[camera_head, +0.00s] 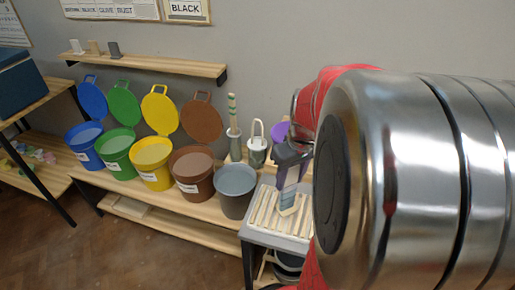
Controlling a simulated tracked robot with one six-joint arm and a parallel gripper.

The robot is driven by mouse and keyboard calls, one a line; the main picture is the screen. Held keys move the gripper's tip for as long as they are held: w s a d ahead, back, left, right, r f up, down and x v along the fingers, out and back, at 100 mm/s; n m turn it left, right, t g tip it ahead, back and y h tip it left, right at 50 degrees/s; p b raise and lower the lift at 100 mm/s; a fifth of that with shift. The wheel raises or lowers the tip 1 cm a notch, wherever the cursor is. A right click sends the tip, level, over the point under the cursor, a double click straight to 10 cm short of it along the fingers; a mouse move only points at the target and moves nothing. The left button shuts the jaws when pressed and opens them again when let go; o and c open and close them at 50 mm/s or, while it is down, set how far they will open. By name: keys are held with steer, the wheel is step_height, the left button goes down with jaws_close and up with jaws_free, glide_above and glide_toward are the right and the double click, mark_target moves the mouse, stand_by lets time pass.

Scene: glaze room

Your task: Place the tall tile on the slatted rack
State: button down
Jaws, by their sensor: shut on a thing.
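My gripper (291,162), at the end of my arm, is shut on the tall tile (289,194). The tile is narrow, with pale and grey-blue parts, and it hangs roughly upright below the jaws. Its upper end is hidden by the gripper. The slatted rack (262,212), with pale wooden slats on a grey frame, lies directly below and around the tile's lower end. I cannot tell whether the tile touches the slats. My arm hides the rack's right side.
Blue, green, yellow and brown lidded buckets (153,160) stand on a wooden bench, left of an open grey bucket (236,188) beside the rack. Tool holders (256,151) stand behind. A wall shelf (147,63) holds small pieces. The rack's left slats are clear.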

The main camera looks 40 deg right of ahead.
steer(key=c, duration=1.1)
jaws_free()
steer(key=r, duration=0.4)
steer(key=s+r, duration=0.1)
steer(key=r, duration=0.7)
steer(key=shift+s+a, duration=0.1)
steer(key=shift+s, duration=0.25)
steer(key=shift+a, duration=0.15)
steer(key=a+t, duration=0.1)
steer(key=a, duration=0.6)
steer(key=s+a+f+n+t, duration=0.1)
steer(key=a, duration=0.7)
steer(key=s+a+t, duration=0.1)
steer(key=a, duration=0.6)
steer(key=shift+s+a+f+t, duration=0.2)
steer(key=shift+a+f+t, duration=0.05)
steer(key=shift+f+t, duration=0.15)
